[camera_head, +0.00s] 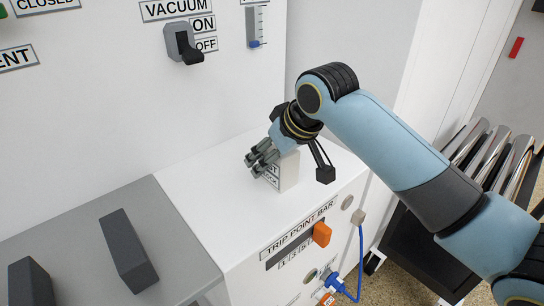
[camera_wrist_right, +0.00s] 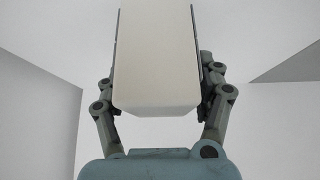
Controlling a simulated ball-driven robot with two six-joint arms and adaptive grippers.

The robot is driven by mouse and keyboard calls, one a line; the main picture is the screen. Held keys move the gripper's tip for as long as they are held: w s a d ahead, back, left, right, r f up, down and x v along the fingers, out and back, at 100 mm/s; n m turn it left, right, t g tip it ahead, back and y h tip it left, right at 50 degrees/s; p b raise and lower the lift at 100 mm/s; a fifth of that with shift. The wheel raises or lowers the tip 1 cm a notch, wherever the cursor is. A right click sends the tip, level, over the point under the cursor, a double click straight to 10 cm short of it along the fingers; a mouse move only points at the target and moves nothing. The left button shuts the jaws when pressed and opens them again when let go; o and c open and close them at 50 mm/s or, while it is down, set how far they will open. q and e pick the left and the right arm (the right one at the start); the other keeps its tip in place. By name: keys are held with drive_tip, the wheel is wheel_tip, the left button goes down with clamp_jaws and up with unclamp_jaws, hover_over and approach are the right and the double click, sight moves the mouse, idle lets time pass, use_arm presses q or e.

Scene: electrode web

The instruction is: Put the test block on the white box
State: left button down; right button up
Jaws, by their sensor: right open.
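The test block (camera_head: 289,172), a pale upright block with a partly hidden label, stands on the top of the white box (camera_head: 205,185). My right gripper (camera_head: 260,160) is at the upper part of the block and hides some of it. In the right wrist view the block (camera_wrist_right: 156,60) lies between the two fingers of the gripper (camera_wrist_right: 157,85), one finger along each side. The fingers are open; whether they touch the block's sides I cannot tell. My left gripper is not in view.
A grey surface with dark bars (camera_head: 129,250) lies left of the white box. The box front carries an orange trip point bar knob (camera_head: 322,234) and a blue cable (camera_head: 360,262). A dark rack with metal cylinders (camera_head: 488,155) stands at right. A white panel with a vacuum switch (camera_head: 183,43) rises behind.

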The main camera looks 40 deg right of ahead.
drive_tip(key=p+v, duration=0.3)
drive_tip(key=v, duration=0.9)
drive_tip(key=s+a+f+g+h, duration=0.15)
drive_tip(key=s+f, duration=0.25)
drive_tip(key=s, duration=0.5)
drive_tip(key=s+a+f+g, duration=0.1)
drive_tip(key=s+f+g, duration=0.15)
drive_tip(key=s, duration=0.75)
wheel_tip(320, 180, down, 28)
drive_tip(key=s+d, duration=0.2)
drive_tip(key=s, duration=0.1)
drive_tip(key=s+d+f+g, duration=0.1)
drive_tip(key=s+f, duration=1.3)
drive_tip(key=s, duration=0.3)
drive_tip(key=shift+d+f+g, duration=0.15)
drive_tip(key=shift+f+g, duration=0.15)
drive_tip(key=shift+g, duration=0.1)
